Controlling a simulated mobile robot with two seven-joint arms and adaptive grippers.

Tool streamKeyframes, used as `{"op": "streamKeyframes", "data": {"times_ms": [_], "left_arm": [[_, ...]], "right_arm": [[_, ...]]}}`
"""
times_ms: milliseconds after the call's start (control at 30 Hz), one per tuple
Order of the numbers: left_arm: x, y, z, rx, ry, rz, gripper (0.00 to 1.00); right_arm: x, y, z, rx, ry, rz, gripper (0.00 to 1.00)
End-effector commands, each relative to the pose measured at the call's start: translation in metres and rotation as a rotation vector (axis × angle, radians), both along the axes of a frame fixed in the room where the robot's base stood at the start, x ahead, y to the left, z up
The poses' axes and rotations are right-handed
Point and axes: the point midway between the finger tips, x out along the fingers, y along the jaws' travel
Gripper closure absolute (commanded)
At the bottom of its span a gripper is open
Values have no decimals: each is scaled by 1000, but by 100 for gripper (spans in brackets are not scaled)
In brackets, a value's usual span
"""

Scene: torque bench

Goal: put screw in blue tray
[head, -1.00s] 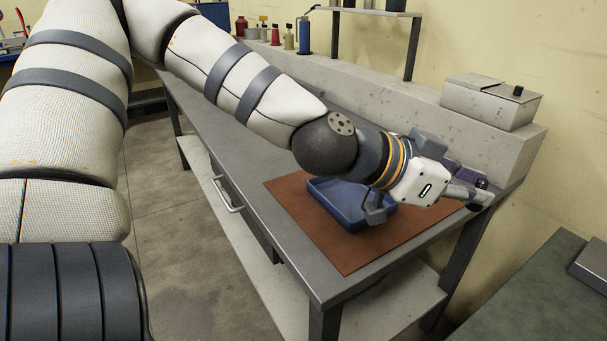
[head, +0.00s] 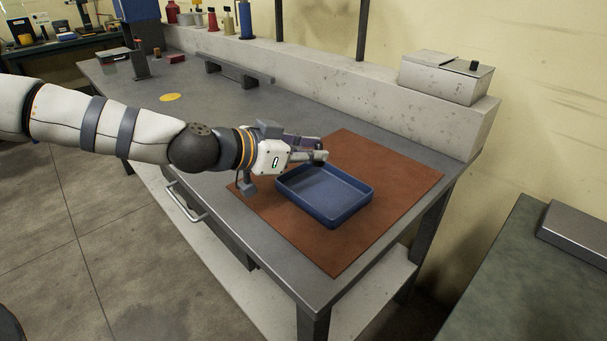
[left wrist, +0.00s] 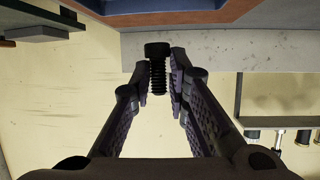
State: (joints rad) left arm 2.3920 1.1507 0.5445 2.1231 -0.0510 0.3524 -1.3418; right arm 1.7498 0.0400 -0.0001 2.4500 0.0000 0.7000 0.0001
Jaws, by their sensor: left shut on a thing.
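The screw (left wrist: 157,68) is black with a round head and a threaded shank. It shows in the left wrist view between the fingertips of my left gripper (left wrist: 158,75), which is shut on it. In the head view my left gripper (head: 322,156) is at the back left edge of the blue tray, seemingly above the mat; the screw is too small to make out there. The blue tray (head: 325,218) lies on the brown mat and looks empty. A strip of its rim seems to show at the top of the left wrist view (left wrist: 190,17). My right gripper is not in view.
The brown mat (head: 400,185) covers the near right end of the grey bench (head: 225,110). A concrete ledge (head: 360,95) runs along the back, with a grey box (head: 445,78) on it. Bottles stand further left. A green table (head: 520,270) stands at the right.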

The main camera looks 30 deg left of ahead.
Motion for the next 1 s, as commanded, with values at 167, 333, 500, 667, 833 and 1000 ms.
{"op": "streamKeyframes", "data": {"times_ms": [167, 333, 500, 667, 833, 1000], "left_arm": [[15, 19, -36, 0, 10, 2, 100], [22, 28, -68, -1, 22, 0, 100], [22, 27, -80, 1, 7, -1, 100], [22, 27, -73, 0, 0, -1, 100], [22, 27, -78, 1, 2, -1, 100], [22, 27, -77, 0, 0, 0, 76]], "right_arm": [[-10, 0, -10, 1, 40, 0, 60], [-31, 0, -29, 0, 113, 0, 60], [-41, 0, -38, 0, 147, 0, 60], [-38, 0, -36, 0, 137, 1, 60], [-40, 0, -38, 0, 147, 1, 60], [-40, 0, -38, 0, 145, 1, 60]]}}
